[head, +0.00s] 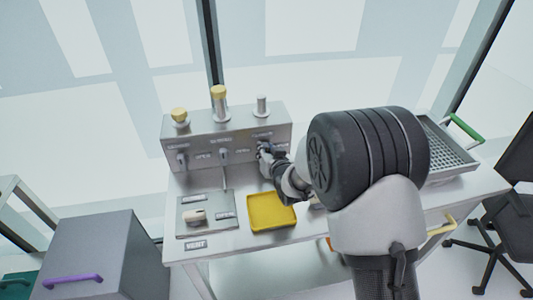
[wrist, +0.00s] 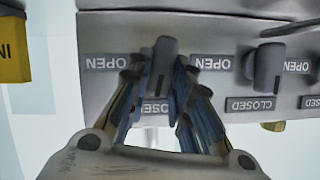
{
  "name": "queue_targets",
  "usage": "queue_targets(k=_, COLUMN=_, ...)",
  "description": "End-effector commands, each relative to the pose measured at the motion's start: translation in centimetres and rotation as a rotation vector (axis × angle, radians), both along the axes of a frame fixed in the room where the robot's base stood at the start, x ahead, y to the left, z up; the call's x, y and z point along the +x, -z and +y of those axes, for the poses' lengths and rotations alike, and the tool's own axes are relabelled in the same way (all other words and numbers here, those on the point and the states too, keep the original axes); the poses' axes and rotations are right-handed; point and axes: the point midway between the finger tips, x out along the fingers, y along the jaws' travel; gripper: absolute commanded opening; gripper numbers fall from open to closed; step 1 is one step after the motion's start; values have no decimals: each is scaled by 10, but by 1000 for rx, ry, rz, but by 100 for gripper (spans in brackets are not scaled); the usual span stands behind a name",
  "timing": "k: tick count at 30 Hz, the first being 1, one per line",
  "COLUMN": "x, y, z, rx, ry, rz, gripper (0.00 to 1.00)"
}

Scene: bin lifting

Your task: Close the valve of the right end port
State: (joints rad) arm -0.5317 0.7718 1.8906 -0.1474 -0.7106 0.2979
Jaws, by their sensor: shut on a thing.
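The grey valve panel (head: 215,140) stands at the back of the bench, with several small levers on its front. My gripper (head: 266,154) is at the right-end valve, partly hiding it in the head view. In the wrist view my gripper (wrist: 157,88) has its fingers on both sides of a dark grey valve lever (wrist: 163,58), shut on it. The lever runs up and down in that picture. OPEN labels lie on both sides of it and a CLOSED label (wrist: 157,107) shows below it, partly behind the fingers. A second lever (wrist: 266,68) stands to the right, clear of the fingers.
A yellow tray (head: 271,212) lies on the bench below my gripper. A grey plate with a beige knob (head: 195,216) lies left of it. A mesh crate with a green handle (head: 466,127) is at right.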

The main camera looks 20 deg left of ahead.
Motion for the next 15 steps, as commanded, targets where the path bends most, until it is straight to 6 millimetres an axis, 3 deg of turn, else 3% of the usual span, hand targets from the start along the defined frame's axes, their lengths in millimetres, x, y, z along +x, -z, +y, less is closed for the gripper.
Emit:
queue_targets(k=7, x=-2, y=2, z=4, rx=-147, ry=0, rz=-94, gripper=0)
queue_targets(k=15, x=-2, y=-1, z=4, rx=-191, ry=0, rz=-118, gripper=0)
